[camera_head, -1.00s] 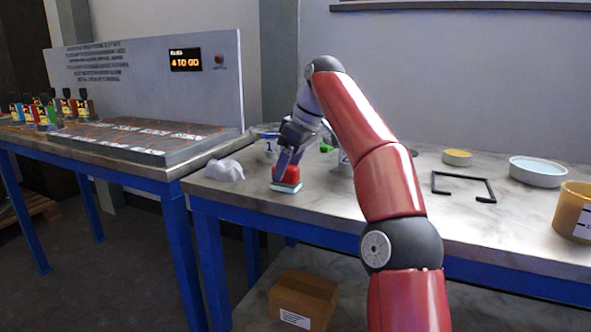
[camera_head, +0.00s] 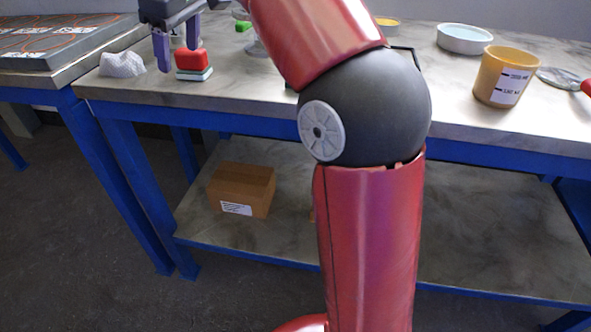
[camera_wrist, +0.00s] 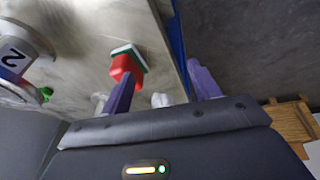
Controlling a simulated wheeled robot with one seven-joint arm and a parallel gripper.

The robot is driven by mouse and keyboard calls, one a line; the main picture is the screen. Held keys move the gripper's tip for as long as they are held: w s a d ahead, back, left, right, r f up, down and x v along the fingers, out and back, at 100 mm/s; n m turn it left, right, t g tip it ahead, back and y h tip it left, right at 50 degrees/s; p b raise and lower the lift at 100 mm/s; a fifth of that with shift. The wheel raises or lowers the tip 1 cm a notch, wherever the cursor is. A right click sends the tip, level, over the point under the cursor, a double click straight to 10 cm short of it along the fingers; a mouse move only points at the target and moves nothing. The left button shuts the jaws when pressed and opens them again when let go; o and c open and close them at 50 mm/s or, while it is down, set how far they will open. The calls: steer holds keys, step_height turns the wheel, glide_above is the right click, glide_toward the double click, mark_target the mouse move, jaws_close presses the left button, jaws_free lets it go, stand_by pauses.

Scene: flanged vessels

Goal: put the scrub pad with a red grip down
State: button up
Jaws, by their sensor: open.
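The scrub pad with a red grip (camera_head: 192,64) rests flat on the table, red grip up, near the table's front left part. It also shows in the wrist view (camera_wrist: 125,65), just beyond one finger. My gripper (camera_head: 178,48) is open and empty, with its purple fingers apart. In the head view it is just above and left of the pad. I cannot tell whether a finger touches the pad.
A crumpled white cloth-like lump (camera_head: 122,65) lies left of the pad. A yellow cup (camera_head: 502,77) and a pale shallow dish (camera_head: 464,39) stand at the right. A cardboard box (camera_head: 241,188) sits on the lower shelf. The table front around the pad is clear.

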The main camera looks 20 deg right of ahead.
steer(key=s+d+f+m+t, duration=0.1)
steer(key=s+d+f+m, duration=0.3)
steer(key=s+f, duration=0.7)
steer(key=s+d+f+m+t+h, duration=0.1)
steer(key=s+d+f+m, duration=0.4)
steer(key=s+f, duration=0.6)
steer(key=s+d, duration=0.1)
steer(key=s, duration=0.2)
steer(key=shift+s+h, duration=0.2)
steer(key=shift+h, duration=0.1)
steer(key=shift+o, duration=0.5)
steer(key=shift+d, duration=0.1)
